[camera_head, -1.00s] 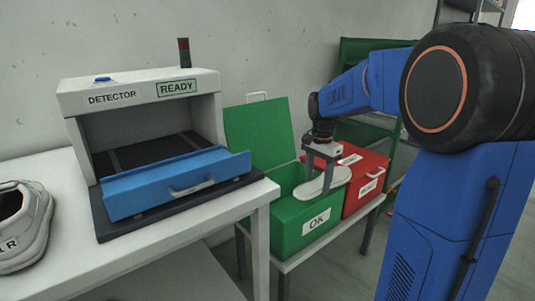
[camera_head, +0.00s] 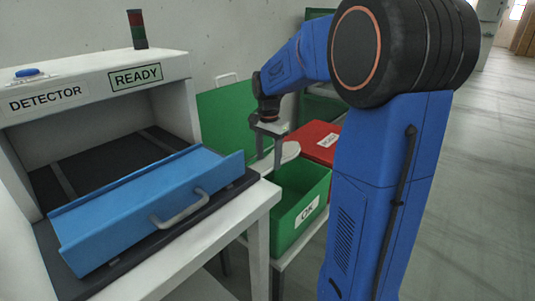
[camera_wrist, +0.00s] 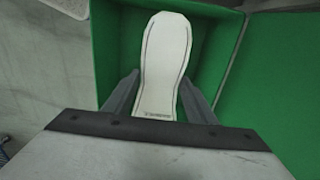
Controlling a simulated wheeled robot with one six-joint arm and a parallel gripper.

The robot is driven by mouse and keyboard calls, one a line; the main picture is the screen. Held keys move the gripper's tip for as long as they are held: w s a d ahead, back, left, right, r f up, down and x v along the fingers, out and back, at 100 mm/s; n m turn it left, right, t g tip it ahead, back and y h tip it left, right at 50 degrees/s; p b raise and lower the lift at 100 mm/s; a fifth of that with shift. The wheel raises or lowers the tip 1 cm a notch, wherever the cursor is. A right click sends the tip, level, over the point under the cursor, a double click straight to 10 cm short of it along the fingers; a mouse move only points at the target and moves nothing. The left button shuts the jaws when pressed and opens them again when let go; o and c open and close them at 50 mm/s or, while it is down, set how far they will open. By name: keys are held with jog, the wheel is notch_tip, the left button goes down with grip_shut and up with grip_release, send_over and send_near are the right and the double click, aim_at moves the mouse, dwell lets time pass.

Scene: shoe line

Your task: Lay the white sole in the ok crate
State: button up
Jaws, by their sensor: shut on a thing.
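The white sole (camera_head: 290,152) is held flat in my gripper (camera_head: 266,155), whose two fingers close on its sides. The sole also shows in the wrist view (camera_wrist: 165,60), between the fingers (camera_wrist: 160,97), with its far end pointing away. The green ok crate (camera_head: 287,232) stands open on a low table, its "OK" label facing front. In the head view the sole appears above the crate's back left part. In the wrist view it lies over the crate's interior (camera_wrist: 215,50). Its height above the crate floor is hard to tell.
The crate's green lid (camera_head: 222,122) stands open behind it. Floor at right is clear.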

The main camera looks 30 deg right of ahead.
jog(key=shift+f, duration=11.9)
jog(key=o, duration=1.3)
notch_tip(320, 180, up, 17)
jog(key=shift+r, duration=0.2)
jog(key=shift+d, duration=0.15)
